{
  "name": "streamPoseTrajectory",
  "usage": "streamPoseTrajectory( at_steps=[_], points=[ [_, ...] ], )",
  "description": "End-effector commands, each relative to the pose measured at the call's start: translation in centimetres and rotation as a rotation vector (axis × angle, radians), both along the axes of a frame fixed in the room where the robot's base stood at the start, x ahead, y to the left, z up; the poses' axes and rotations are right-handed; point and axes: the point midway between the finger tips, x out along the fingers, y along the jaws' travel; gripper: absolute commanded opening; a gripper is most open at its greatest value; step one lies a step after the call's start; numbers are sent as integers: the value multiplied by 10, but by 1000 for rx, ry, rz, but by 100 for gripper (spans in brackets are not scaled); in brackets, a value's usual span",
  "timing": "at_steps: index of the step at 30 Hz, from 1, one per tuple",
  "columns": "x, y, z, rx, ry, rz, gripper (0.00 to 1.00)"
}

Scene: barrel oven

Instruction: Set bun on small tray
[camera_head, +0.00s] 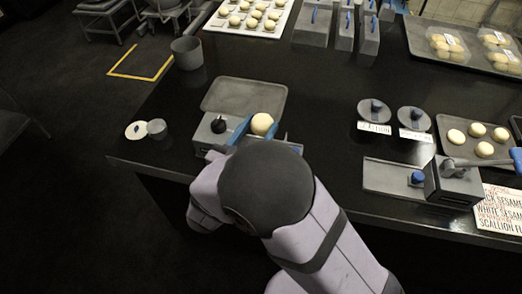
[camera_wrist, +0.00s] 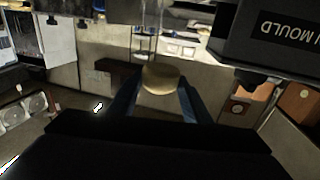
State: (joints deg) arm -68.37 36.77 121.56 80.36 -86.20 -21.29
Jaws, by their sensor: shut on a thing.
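A pale round bun (camera_head: 262,123) is held between the two blue fingers of my gripper (camera_head: 258,127). The bun also shows in the wrist view (camera_wrist: 160,79), with a finger against each side. A small empty grey tray (camera_head: 243,93) lies on the black counter just behind the bun in the head view. My gripper is on the near side of this tray, in front of its right half. My arm hides part of the area below the bun, so its exact height is unclear.
A grey box with a black knob (camera_head: 217,125) stands left of my gripper, in front of the tray. A grey cup (camera_head: 187,53) is at the back left. A tray with several buns (camera_head: 451,148) is at the right. Counter between is clear.

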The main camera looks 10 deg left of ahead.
Motion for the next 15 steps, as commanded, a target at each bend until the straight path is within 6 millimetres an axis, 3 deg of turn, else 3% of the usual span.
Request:
streamPoseTrajectory(
  at_steps=[9, 15],
  points=[
    [0, 0, -42, -4, 1, 0, 17],
    [0, 0, -55, -1, 0, 1, 17]
  ],
)
